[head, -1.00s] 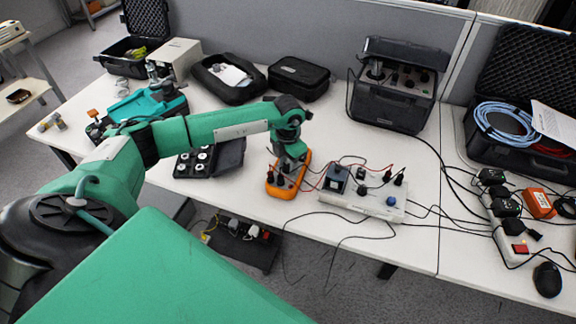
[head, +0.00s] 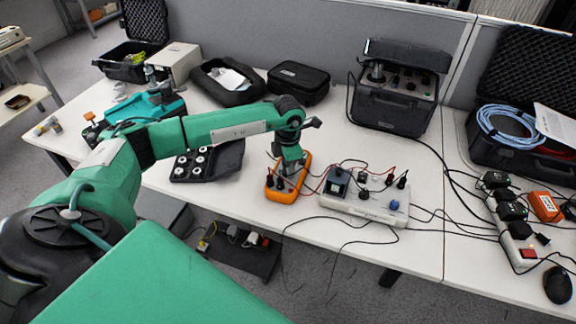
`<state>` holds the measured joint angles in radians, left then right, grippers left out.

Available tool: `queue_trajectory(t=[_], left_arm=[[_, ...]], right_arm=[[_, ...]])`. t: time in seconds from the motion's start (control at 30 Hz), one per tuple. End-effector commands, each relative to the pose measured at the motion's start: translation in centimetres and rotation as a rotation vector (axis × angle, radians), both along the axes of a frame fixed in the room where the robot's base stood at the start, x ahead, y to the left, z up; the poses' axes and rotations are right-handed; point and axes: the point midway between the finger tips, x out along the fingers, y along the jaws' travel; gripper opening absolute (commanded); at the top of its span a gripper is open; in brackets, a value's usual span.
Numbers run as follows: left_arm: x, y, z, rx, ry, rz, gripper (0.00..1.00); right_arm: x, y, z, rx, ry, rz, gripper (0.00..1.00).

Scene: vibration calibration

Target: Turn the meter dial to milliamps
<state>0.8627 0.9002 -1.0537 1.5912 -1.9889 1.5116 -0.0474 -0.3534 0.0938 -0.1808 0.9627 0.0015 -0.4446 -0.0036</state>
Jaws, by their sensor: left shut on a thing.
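The meter (head: 284,196) is an orange-cased instrument lying on the white table near its front edge, in the middle of the head view. Dark plugs and red and black leads stand at its lower end. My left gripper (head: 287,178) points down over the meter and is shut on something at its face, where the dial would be. The gripper and wrist hide the dial and most of the display, so the dial's setting cannot be read. My right gripper is not in view.
A white terminal board (head: 350,208) with plugs stands just right of the meter, with loose leads between them. A dark case of round weights (head: 207,161) lies to the left. A black instrument case (head: 392,108) stands behind right. Cables hang over the front edge.

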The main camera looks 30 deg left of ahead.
Motion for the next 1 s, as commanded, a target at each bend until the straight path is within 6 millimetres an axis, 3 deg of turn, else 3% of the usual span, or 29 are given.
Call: queue_trajectory(t=[0.1,0.13,0.23,0.53,0.67,1.0], left_arm=[[0.0,0.0,0.1,-0.001,-0.002,0.0,0.1],[0.0,0.0,0.1,-0.001,-0.002,0.0,0.34],[0.0,0.0,0.1,-0.001,-0.002,0.001,0.54],[0.0,0.0,0.1,-0.001,-0.001,0.001,0.54],[0.1,0.0,1.1,0.0,-0.003,0.001,0.54],[0.1,0.0,8.4,-0.001,-0.006,0.001,0.54]], right_arm=[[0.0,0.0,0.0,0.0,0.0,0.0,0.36],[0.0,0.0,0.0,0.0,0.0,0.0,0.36],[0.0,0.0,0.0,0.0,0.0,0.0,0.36],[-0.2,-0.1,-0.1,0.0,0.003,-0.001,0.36],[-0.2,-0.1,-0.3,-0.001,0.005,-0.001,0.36],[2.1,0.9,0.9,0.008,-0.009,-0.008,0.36]])
